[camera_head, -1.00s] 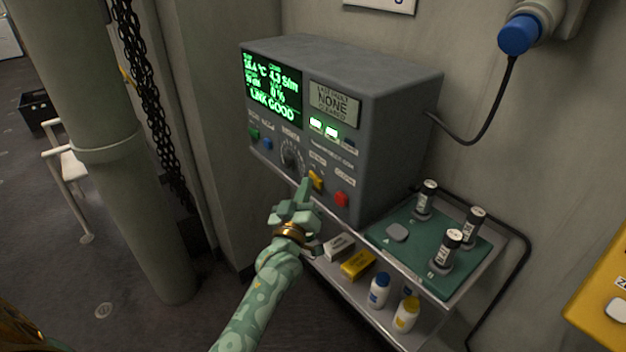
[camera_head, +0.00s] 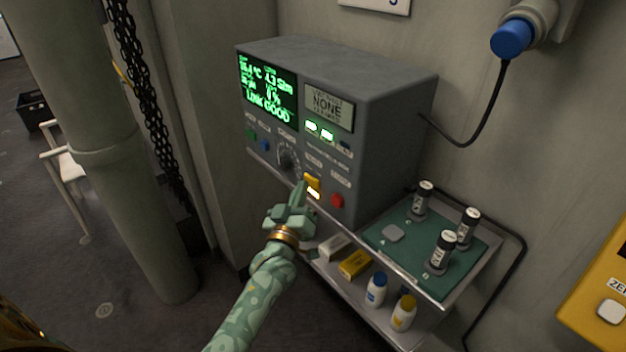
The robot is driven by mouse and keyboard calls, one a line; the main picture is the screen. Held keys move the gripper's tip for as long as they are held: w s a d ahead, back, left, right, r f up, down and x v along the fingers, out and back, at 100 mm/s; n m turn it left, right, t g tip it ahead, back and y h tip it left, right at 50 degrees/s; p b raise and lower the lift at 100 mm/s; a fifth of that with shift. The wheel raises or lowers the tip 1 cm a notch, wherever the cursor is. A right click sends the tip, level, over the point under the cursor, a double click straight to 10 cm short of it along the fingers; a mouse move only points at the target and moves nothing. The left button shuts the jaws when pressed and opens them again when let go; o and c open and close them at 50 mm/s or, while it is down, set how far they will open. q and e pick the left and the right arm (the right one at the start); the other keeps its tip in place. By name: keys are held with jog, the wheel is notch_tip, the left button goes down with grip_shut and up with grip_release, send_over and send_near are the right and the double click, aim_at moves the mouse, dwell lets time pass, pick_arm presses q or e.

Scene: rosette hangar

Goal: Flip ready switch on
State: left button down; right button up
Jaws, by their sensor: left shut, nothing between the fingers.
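A grey control box (camera_head: 375,120) stands on a shelf against the wall. Its front has a green-lit screen (camera_head: 268,86), a round knob (camera_head: 288,160), green and blue buttons, a red button (camera_head: 337,201) and a yellow switch (camera_head: 312,181). The lower part of the yellow switch glows bright. The labels are too small to read surely. My left gripper (camera_head: 299,190) is shut and empty, with its tip just left of the yellow switch. I cannot tell whether it touches the switch. My right gripper is not in view.
A green mat (camera_head: 382,249) with several dark vials lies right of the box. Bottles and small boxes stand on the lower shelf (camera_head: 345,297). A thick pipe (camera_head: 98,165) and a hanging chain are at left. A yellow box (camera_head: 606,290) is at the right edge.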

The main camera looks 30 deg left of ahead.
pick_arm(q)
jog(key=s, duration=0.1)
jog(key=s+a+p, duration=0.1)
jog(key=s+a, duration=0.1)
jog(key=shift+s+a+p, duration=0.25)
jog(key=shift+s+p, duration=0.05)
jog(key=shift+s, duration=0.1)
